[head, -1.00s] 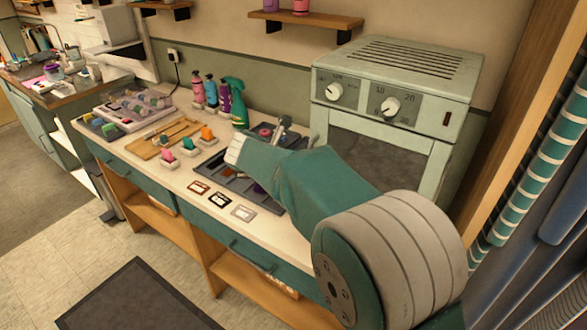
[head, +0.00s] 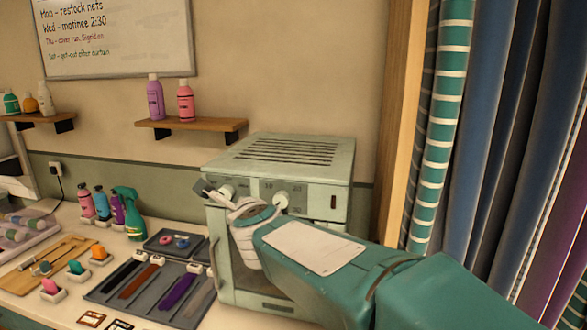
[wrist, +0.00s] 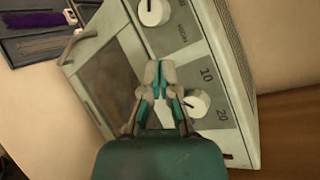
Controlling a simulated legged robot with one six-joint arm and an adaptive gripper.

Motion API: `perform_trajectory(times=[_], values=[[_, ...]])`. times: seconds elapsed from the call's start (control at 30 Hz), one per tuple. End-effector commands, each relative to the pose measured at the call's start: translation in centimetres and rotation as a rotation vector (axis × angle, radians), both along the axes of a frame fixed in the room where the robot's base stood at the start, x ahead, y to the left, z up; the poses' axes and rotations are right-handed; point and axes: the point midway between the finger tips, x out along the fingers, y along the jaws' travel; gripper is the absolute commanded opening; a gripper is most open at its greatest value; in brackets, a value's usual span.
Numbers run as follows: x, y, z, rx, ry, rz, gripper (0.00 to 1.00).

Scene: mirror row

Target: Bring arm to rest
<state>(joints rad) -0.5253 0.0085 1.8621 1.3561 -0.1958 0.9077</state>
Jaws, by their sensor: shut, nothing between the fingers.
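My gripper (head: 208,191) is in front of the pale green countertop cabinet (head: 290,150), near its left dial, at the end of my teal arm. In the wrist view my gripper (wrist: 160,72) is shut and empty, its fingertips together over the cabinet's control panel between the two dials. The cabinet (wrist: 108,75) shows there with its dark door closed. I cannot tell whether the fingers touch the panel.
A grey tray (head: 97,296) with coloured strips lies left of the cabinet, beside a small dark tray (head: 150,246). A wall shelf (head: 190,124) holds two bottles. Curtains (head: 500,130) hang at the right.

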Motion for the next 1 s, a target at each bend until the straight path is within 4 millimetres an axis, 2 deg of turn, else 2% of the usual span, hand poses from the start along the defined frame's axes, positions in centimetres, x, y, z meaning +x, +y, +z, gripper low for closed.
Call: perform_trajectory(times=[0.03,0.1,0.27,0.37,0.5,0.7,0.83,1.0], values=[[-1.3,-1.8,0.7,-0.111,-0.045,0.065,0.00],[-3.2,-3.6,0.8,-0.283,-0.095,0.166,0.00],[-8.5,-8.2,-1.0,-0.694,-0.163,0.391,0.00],[-12.3,-11.3,-3.4,-0.951,-0.164,0.534,0.00],[-18.1,-16.4,-7.7,-1.296,-0.104,0.748,0.00],[-25.6,-23.1,-13.0,-1.640,0.062,1.030,0.00],[-28.2,-25.3,-14.5,-1.733,0.137,1.133,0.00],[-28.8,-25.8,-14.9,-1.753,0.159,1.164,0.00]])
